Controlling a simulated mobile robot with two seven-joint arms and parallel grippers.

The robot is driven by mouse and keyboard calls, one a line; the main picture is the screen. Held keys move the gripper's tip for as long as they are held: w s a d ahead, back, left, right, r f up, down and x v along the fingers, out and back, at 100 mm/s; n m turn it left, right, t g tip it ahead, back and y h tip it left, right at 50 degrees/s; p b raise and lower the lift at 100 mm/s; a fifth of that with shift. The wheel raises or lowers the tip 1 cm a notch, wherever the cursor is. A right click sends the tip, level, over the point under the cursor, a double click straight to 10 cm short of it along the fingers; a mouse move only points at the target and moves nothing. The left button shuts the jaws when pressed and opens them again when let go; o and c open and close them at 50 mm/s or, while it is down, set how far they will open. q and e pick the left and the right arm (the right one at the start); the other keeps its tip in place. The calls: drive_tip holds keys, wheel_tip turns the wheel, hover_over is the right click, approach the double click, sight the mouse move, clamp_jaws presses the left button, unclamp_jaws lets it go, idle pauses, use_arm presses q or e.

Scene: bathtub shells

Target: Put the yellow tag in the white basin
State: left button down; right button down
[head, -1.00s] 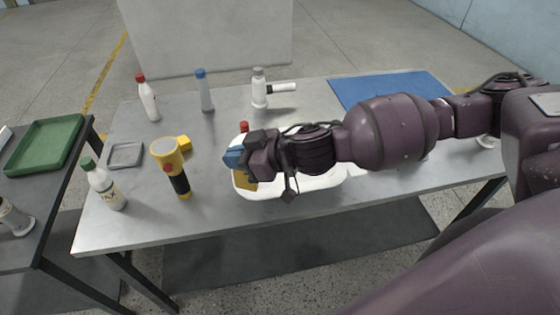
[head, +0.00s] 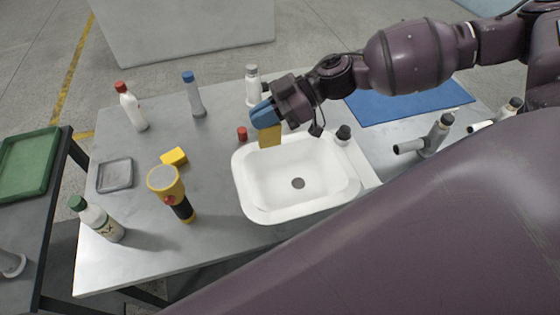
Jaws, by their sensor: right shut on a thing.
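The white basin (head: 249,197) sits on the grey metal table, empty, with a dark drain in its floor. My right gripper (head: 266,119) has blue fingertips and is shut on the yellow tag (head: 270,136). The tag hangs from the fingertips over the basin's far left rim. I cannot tell its exact height above the rim. My left gripper is not in view.
A blue mat (head: 410,101) lies at the back right. Several bottles stand around.

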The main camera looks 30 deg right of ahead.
drive_tip(key=shift+s+f+b, duration=0.15)
drive_tip(key=shift+f+b, duration=0.65)
drive_tip(key=shift+f, duration=8.9)
drive_tip(key=shift+f, duration=0.15)
drive_tip(key=c, duration=1.3)
unclamp_jaws()
drive_tip(key=shift+c, duration=0.2)
drive_tip(key=shift+o, duration=0.2)
drive_tip(key=v, duration=0.7)
drive_tip(key=shift+d+r+b, duration=0.2)
drive_tip(key=shift+r+b, duration=0.05)
drive_tip(key=shift+b, duration=0.05)
drive_tip(key=shift+s, duration=0.1)
